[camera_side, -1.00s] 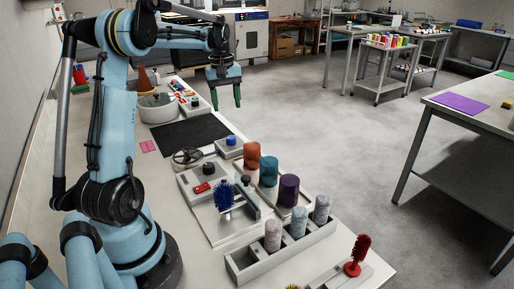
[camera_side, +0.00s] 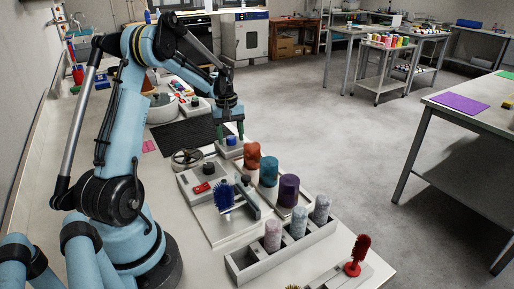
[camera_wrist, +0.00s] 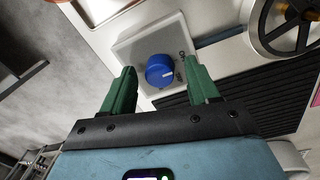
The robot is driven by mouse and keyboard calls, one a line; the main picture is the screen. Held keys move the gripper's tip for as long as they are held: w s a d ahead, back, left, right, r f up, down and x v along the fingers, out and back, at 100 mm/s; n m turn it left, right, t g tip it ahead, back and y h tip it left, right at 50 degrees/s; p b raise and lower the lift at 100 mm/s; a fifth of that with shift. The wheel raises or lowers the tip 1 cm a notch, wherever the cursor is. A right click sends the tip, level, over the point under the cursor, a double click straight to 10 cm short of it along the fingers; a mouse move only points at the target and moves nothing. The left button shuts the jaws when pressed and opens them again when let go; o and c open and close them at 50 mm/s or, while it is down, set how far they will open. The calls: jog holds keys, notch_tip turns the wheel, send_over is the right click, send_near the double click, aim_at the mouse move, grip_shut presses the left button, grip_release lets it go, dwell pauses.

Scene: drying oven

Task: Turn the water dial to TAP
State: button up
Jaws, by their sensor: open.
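The water dial (camera_wrist: 160,70) is a blue round knob with a small white mark, set on a light grey box (camera_wrist: 128,48). In the side view the blue dial (camera_side: 231,140) sits on its box near the bench's right edge, partly hidden by my gripper. My gripper (camera_side: 230,134) is above the dial, pointing down. In the wrist view my gripper (camera_wrist: 163,82) has its two green fingers apart, one on each side of the dial as seen, with nothing held. Contact between fingers and dial cannot be made out.
A handwheel (camera_wrist: 285,25) is beside the dial box, and a dark ribbed mat (camera_side: 185,134) lies behind it. An orange bottle-like object (camera_side: 253,156) and a teal one (camera_side: 268,172) stand close in front. A grey box with a black knob (camera_side: 208,168) is nearby. Open floor lies to the right.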

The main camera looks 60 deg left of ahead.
jog(key=c, duration=1)
jog(key=shift+c, duration=0.2)
jog(key=shift+m, duration=0.4)
jog(key=m, duration=0.5)
jog(key=shift+a+m, duration=0.1)
jog(key=shift+m, duration=0.2)
jog(key=m, duration=0.5)
jog(key=shift+w+m, duration=0.1)
jog(key=shift+m, duration=0.2)
jog(key=o, duration=1)
